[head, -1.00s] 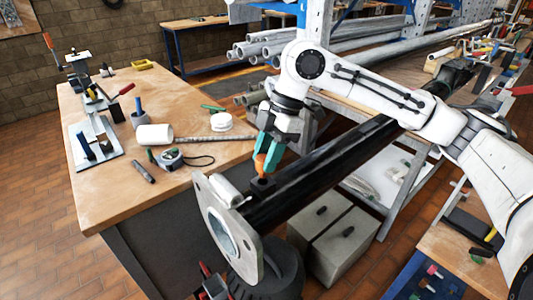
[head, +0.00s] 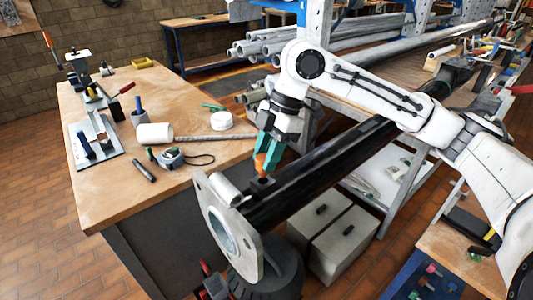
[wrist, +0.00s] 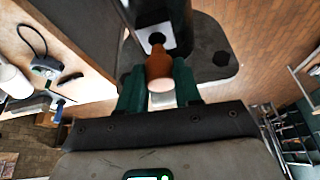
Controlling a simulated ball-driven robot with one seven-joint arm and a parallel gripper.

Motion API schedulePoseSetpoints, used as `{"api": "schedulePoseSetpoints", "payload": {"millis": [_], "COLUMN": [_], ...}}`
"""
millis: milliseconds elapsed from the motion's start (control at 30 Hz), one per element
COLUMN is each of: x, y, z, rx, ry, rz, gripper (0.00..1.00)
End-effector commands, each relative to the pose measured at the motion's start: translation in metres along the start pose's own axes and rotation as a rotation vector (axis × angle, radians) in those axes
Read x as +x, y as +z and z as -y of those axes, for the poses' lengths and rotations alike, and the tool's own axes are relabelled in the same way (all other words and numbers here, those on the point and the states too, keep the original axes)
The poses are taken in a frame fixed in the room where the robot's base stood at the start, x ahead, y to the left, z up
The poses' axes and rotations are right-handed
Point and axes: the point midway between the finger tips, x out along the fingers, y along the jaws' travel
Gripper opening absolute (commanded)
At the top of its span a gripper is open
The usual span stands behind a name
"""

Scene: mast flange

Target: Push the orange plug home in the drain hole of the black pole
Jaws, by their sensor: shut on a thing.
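The black pole (head: 330,172) slopes across the head view, with a pale flange plate (head: 213,208) at its near end. My gripper (head: 268,152), with teal fingers, is above the pole close to the flange. It is shut on the orange plug (head: 261,164), which points down at a dark raised spot on the pole. In the wrist view the plug (wrist: 160,70) sits between both fingers. Its narrow end is at or beside the dark drain hole (wrist: 157,38) in a bright square patch. I cannot tell whether the tip is inside the hole.
A wooden bench (head: 105,200) with a tape measure (head: 170,157), a white roll (head: 154,133) and other tools stands at the left. Pale blocks (head: 338,238) are below the pole. A rack of pipes (head: 290,45) is behind.

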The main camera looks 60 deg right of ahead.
Motion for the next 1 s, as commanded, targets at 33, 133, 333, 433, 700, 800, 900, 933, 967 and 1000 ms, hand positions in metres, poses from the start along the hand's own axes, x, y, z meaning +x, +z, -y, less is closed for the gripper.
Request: {"api": "schedulePoseSetpoints", "payload": {"millis": [33, 133, 333, 433, 700, 800, 900, 933, 967, 1000], "x": [-0.0002, -0.0006, -0.0002, -0.0001, 0.0022, 0.0043, 0.0064, 0.0070, 0.0076, 0.0084], "y": [-0.0001, -0.0003, -0.0001, 0.0000, 0.0010, 0.0019, 0.0027, 0.0030, 0.0033, 0.0037], "z": [0.0000, 0.0000, -0.0001, -0.0001, -0.0001, -0.0001, -0.0001, -0.0001, -0.0001, -0.0001], "rx": [0.000, 0.000, 0.000, 0.000, 0.000, 0.000, 0.000, 0.000, 0.000, 0.000], "ry": [0.000, 0.000, 0.000, 0.000, 0.000, 0.000, 0.000, 0.000, 0.000, 0.000], "rz": [0.000, 0.000, -0.001, 0.000, 0.000, 0.000, 0.000, 0.000, 0.000, 0.000], "gripper": [0.05, 0.05, 0.05, 0.05, 0.05, 0.05, 0.05, 0.05, 0.05, 0.05]}}
